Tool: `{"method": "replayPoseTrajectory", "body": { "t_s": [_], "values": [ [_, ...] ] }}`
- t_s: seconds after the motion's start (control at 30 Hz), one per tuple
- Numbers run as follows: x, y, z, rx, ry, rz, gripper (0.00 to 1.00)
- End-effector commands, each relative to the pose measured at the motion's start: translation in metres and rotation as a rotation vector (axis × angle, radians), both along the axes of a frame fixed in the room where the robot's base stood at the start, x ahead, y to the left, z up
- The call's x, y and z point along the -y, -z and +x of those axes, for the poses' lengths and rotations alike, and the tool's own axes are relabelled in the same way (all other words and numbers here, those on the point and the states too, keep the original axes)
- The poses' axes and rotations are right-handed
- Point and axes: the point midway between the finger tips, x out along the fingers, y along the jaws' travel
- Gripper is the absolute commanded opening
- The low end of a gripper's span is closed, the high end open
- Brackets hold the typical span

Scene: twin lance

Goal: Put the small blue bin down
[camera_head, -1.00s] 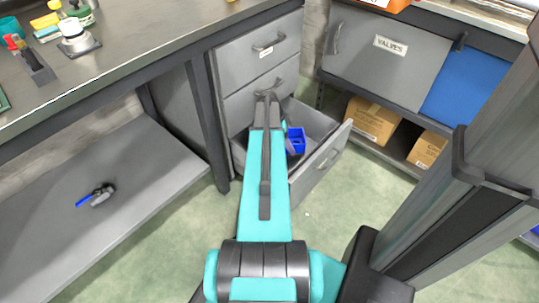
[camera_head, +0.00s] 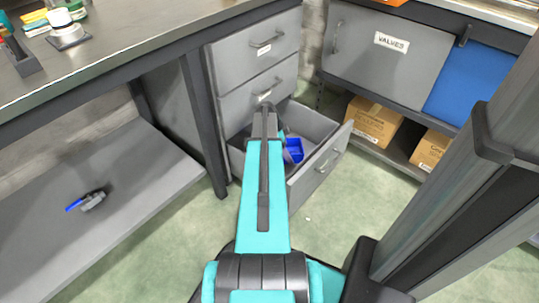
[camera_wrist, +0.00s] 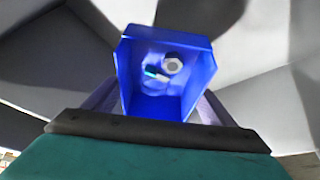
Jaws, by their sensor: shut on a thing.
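The small blue bin (camera_wrist: 163,99) fills the middle of the wrist view, with its open top facing the camera. A light ring-shaped part (camera_wrist: 173,66) and a small white and teal piece (camera_wrist: 157,75) lie inside it. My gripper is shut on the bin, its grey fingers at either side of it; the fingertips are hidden. In the head view the bin (camera_head: 293,151) shows beyond the end of my arm, within the outline of the open drawer (camera_head: 318,125). My arm hides part of it. Whether the bin touches the drawer floor I cannot tell.
The open drawer belongs to a grey cabinet (camera_head: 250,55) with shut drawers above. A cabinet marked VALVES (camera_head: 388,62) and cardboard boxes (camera_head: 372,122) stand at the right. A blue-handled valve (camera_head: 92,200) lies on the low shelf (camera_head: 130,190) at left. Green floor is clear in front.

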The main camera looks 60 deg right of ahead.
Motion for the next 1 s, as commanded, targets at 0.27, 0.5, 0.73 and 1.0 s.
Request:
{"method": "replayPoseTrajectory", "body": {
  "t_s": [0.27, 0.5, 0.73, 1.0],
  "values": [
    [0.0, 0.022, 0.0, 0.0, -0.001, 0.0, 0.5],
    [0.0, 0.049, 0.0, -0.001, -0.001, 0.001, 0.5],
    [0.0, 0.05, 0.0, 0.0, 0.0, 0.0, 0.5],
    [0.0, 0.057, 0.0, 0.0, 0.0, 0.0, 0.5]
  ]
}}
